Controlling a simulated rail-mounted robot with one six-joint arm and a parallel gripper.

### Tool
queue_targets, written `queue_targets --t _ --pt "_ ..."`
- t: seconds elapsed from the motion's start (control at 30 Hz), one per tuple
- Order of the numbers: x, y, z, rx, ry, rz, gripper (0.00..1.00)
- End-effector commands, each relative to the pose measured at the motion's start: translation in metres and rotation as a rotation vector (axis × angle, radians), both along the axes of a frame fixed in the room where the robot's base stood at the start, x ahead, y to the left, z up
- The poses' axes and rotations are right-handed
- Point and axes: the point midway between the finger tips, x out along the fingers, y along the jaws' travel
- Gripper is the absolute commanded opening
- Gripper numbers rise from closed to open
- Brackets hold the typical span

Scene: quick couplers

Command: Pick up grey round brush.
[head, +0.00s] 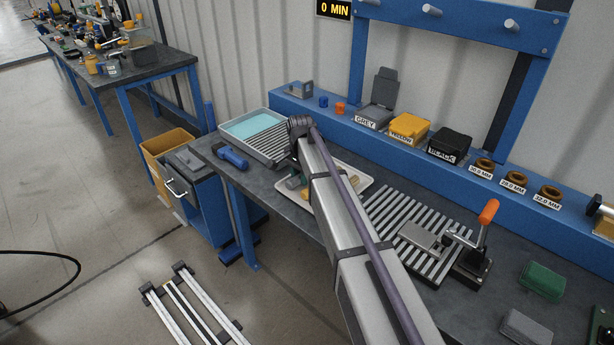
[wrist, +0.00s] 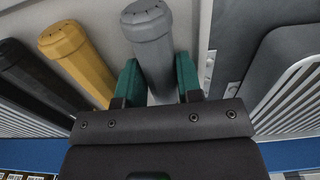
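The grey round brush (wrist: 151,35) is a grey cylinder with a ridged, wider end, in the middle of the wrist view. My gripper (wrist: 160,76) has its two green fingers on either side of it, close to its sides. Whether both fingers touch it is hard to see. A yellow brush of the same shape (wrist: 79,60) lies to its left, and a black one (wrist: 30,75) lies farther left. In the head view my arm hides most of the gripper and the grey brush.
The brushes lie in a pale tray (head: 366,181) on the dark workbench. A light-blue bin (head: 249,124) and a blue tool (head: 232,157) are to its left. A slatted rack with an orange-handled clamp (head: 488,212) is to its right. Grey, yellow (head: 409,126) and black boxes line the blue shelf behind.

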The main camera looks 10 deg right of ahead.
Motion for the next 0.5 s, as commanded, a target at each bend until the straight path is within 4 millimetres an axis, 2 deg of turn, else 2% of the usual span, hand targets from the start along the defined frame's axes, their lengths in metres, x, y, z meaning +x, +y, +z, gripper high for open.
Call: queue_targets --t 0.03,0.23,0.5 --pt "0.0001 0.0001 0.0000 0.000 0.000 0.000 0.27" --pt "0.0000 0.0000 0.0000 0.000 0.000 0.000 0.09" --pt "0.0000 0.0000 0.0060 0.000 0.000 0.000 0.09"
